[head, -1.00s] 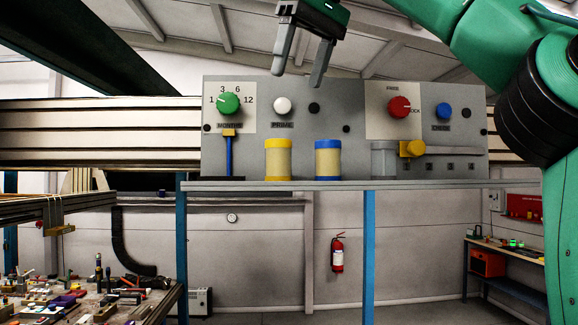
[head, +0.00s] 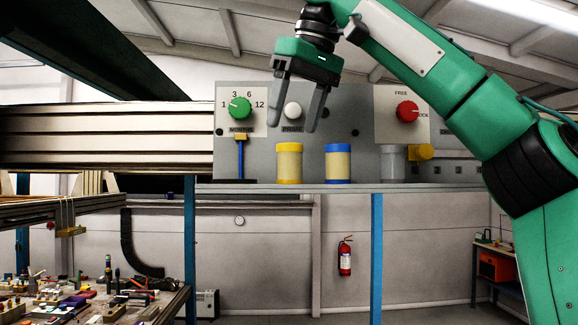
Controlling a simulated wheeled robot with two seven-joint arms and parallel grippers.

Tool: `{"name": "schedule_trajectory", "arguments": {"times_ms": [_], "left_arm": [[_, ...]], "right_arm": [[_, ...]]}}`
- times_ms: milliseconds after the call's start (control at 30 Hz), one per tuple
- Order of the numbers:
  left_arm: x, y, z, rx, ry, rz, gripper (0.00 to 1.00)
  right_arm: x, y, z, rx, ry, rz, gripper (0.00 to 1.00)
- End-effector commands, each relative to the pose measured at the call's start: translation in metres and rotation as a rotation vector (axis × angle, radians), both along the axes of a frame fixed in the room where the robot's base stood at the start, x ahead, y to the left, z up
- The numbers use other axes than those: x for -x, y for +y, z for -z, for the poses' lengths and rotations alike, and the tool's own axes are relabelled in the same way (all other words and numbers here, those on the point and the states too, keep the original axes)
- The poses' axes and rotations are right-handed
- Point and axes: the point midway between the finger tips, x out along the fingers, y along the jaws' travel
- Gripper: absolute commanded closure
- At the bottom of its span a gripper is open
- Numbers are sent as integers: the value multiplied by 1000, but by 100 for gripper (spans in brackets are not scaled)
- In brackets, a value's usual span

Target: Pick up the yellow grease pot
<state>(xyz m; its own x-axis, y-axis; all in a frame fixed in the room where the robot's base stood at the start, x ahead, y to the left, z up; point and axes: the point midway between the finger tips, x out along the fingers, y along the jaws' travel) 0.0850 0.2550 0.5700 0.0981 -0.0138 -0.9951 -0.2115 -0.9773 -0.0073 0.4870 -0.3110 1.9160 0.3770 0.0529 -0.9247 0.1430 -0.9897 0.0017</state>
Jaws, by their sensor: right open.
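The yellow grease pot (head: 289,164) stands upright on the shelf (head: 330,188), a cream body with yellow bands at top and bottom. My right gripper (head: 293,118) hangs from above with its fingers pointing down. It is open and empty, above the yellow pot and in front of the panel. The fingers are apart from the pot; the exact depth gap is hard to tell. My left gripper is not in view.
A blue lever (head: 241,157) stands to the left. The control panel (head: 355,103) with its green dial (head: 240,108) rises behind.

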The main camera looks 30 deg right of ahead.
Motion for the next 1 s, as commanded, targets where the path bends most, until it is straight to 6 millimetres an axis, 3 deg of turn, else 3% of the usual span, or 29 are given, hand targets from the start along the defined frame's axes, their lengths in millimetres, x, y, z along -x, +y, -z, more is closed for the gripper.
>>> {"name": "schedule_trajectory", "arguments": {"times_ms": [267, 700, 1000], "left_arm": [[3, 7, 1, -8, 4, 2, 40], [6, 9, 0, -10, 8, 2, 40], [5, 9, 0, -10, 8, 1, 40]], "right_arm": [[-4, -1, 12, -1, -2, 1, 35], [-18, 0, 56, -1, -1, 1, 35], [-19, 0, 58, -2, -3, 3, 35]]}}
